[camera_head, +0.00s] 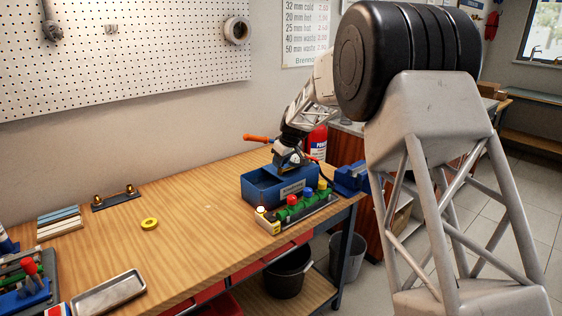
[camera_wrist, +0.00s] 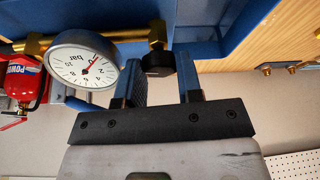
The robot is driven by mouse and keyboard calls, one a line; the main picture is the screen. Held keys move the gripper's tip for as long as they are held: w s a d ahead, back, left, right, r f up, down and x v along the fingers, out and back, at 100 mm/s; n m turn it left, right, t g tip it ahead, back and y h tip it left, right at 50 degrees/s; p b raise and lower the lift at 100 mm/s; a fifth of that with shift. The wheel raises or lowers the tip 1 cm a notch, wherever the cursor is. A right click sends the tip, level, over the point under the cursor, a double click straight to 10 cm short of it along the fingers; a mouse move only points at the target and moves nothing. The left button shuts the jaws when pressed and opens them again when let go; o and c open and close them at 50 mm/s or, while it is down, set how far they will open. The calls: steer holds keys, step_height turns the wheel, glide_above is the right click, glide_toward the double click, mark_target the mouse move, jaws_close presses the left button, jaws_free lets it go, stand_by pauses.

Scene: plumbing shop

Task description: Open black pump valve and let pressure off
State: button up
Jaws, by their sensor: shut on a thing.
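The blue pump box (camera_head: 262,190) stands near the right end of the wooden bench. In the wrist view, the black valve knob (camera_wrist: 158,64) sits on a brass fitting (camera_wrist: 157,36) beside the blue wall. My gripper (camera_wrist: 163,70) has one blue-grey finger on each side of the knob and is shut on it. A round white gauge marked bar (camera_wrist: 78,66) is just left of the knob, with a red needle; its exact reading is hard to tell. In the head view, my gripper (camera_head: 290,160) is over the box and hides the knob.
A rack of red, green and yellow-topped parts (camera_head: 293,210) stands in front of the box. A blue vise (camera_head: 352,178) is at the bench's right end. An orange handle (camera_head: 255,138) shows behind the box. A yellow tape roll (camera_head: 149,224) lies on the otherwise clear middle bench.

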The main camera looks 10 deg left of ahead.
steer(key=shift+n, duration=0.4)
steer(key=o, duration=0.9)
steer(key=shift+m, duration=0.6)
